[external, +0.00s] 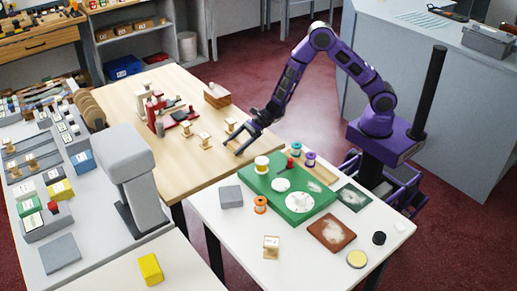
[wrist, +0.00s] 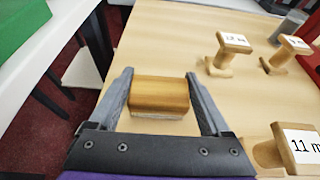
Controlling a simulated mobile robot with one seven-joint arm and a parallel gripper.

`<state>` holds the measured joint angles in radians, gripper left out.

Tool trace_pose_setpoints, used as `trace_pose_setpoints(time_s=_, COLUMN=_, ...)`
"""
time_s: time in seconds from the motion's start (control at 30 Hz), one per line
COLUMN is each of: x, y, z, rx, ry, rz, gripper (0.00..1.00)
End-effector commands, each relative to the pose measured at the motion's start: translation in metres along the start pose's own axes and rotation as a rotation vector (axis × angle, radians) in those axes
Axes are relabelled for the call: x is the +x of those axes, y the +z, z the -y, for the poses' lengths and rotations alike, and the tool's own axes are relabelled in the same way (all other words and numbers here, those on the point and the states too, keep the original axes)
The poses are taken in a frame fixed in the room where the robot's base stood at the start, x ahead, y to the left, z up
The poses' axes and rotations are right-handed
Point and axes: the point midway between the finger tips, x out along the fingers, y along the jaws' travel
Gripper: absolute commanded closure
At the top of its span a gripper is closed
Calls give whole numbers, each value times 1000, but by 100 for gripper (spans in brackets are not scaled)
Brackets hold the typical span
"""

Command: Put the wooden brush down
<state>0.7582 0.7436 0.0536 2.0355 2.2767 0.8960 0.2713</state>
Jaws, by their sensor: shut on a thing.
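The wooden brush (wrist: 159,93) is a plain brown block with a thin pale strip along its lower edge. In the wrist view it sits between the two fingers of my gripper (wrist: 160,80), which is shut on it. In the external view my gripper (external: 238,142) is low over the right edge of the light wooden table (external: 185,172); the brush is not clearly visible there. I cannot tell whether the brush touches the tabletop.
Wooden spools with number labels stand nearby, one marked 11 m (wrist: 290,150) close to the right finger. A white table (external: 215,218) with a green board (external: 262,184) lies across a gap. Bare wood surrounds the brush on its far side.

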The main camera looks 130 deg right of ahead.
Motion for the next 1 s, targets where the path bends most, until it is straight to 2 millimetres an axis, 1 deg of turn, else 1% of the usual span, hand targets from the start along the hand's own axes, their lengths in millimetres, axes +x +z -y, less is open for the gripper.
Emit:
trace_pose_setpoints(time_s=0.2, x=2, y=-4, z=0, rx=0, ry=0, rz=0, gripper=74)
trace_pose_setpoints(time_s=0.23, x=1, y=-3, z=0, rx=0, ry=0, rz=0, gripper=15)
trace_pose_setpoints(time_s=0.3, x=1, y=-2, z=0, rx=0, ry=0, rz=-1, gripper=2)
trace_pose_setpoints(time_s=0.33, x=1, y=-3, z=0, rx=0, ry=0, rz=-1, gripper=0)
trace_pose_setpoints(time_s=0.53, x=1, y=-2, z=0, rx=0, ry=0, rz=-1, gripper=0)
trace_pose_setpoints(time_s=0.67, x=-3, y=2, z=0, rx=0, ry=0, rz=0, gripper=0)
trace_pose_setpoints(time_s=0.77, x=-18, y=1, z=1, rx=0, ry=-1, rz=-2, gripper=0)
trace_pose_setpoints(time_s=1.0, x=-71, y=2, z=1, rx=0, ry=-3, rz=-1, gripper=0)
